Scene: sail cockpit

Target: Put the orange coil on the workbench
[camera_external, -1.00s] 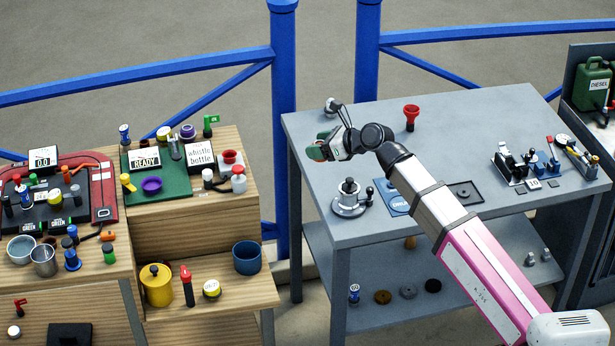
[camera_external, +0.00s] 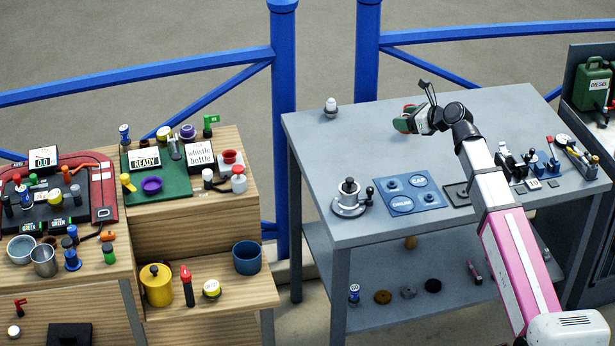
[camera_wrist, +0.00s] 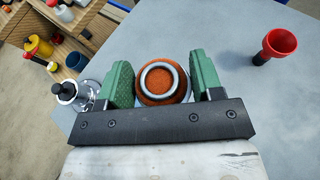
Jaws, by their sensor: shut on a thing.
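My gripper (camera_external: 402,122) is over the grey workbench (camera_external: 330,160), near its far side. In the wrist view, the green fingers of my gripper (camera_wrist: 163,74) are closed on both sides of the orange coil (camera_wrist: 158,81). The coil is round, with a pale ring on its upper face. In the external view the fingers and wrist hide the coil. I cannot tell whether the coil touches the bench top. The bench top also shows in the wrist view (camera_wrist: 215,30).
A red cup-shaped piece (camera_wrist: 279,43) stands close to the right of my gripper. A metal winch with a handle (camera_external: 350,198) and a blue plate (camera_external: 412,207) are near the front edge. A small white-topped piece (camera_external: 331,107) stands at the back left.

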